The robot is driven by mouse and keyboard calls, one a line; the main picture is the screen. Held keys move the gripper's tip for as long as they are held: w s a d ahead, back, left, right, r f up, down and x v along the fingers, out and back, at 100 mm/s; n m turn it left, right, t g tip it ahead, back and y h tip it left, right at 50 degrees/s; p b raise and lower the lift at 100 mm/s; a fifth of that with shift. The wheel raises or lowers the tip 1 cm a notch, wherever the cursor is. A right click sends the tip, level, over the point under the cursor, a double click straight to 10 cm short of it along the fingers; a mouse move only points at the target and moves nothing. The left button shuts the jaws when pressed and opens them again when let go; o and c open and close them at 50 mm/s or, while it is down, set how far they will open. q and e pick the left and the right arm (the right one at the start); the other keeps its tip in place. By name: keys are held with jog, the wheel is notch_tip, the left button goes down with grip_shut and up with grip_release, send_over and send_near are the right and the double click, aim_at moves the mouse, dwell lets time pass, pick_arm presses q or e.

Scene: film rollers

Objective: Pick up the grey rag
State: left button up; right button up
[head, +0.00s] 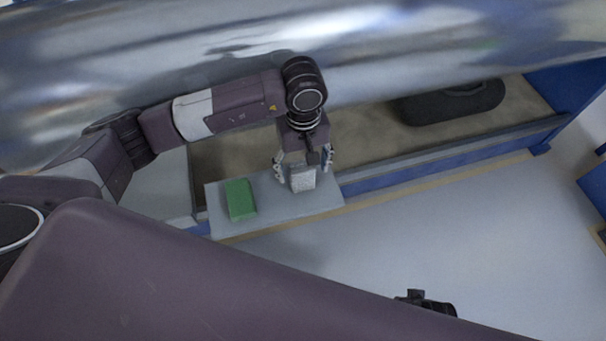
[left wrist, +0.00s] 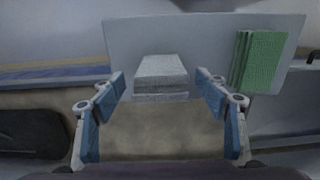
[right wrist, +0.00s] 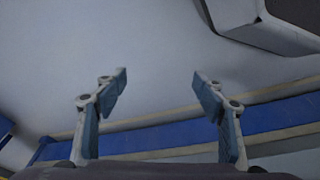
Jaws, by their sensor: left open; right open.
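The grey rag (head: 302,179) is a small folded block on a light grey shelf plate (head: 275,217). My left gripper (head: 303,172) is over it from above, with one finger on each side. In the left wrist view the rag (left wrist: 161,78) sits between and just beyond the open fingertips of the left gripper (left wrist: 162,85), with gaps on both sides. My right gripper (right wrist: 160,85) is open and empty in the right wrist view. In the head view most of the right arm's end is hidden.
A green folded cloth (head: 240,199) lies on the same plate, left of the rag. A large shiny metal roller (head: 400,50) spans the back, above the left arm. A dark rounded object (head: 452,102) lies in the trough behind a blue rail (head: 440,165). The pale floor in front is open.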

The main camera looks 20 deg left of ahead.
pick_arm(q)
jog(key=c, duration=1.1)
jog(key=shift+r, duration=0.1)
jog(key=shift+r, duration=0.5)
notch_tip(320, 180, up, 19)
jog(key=shift+p, duration=0.9)
pick_arm(e)
notch_tip(320, 180, down, 5)
jog(key=s, duration=0.3)
jog(key=shift+d+f, duration=0.15)
jog(key=shift+d, duration=0.1)
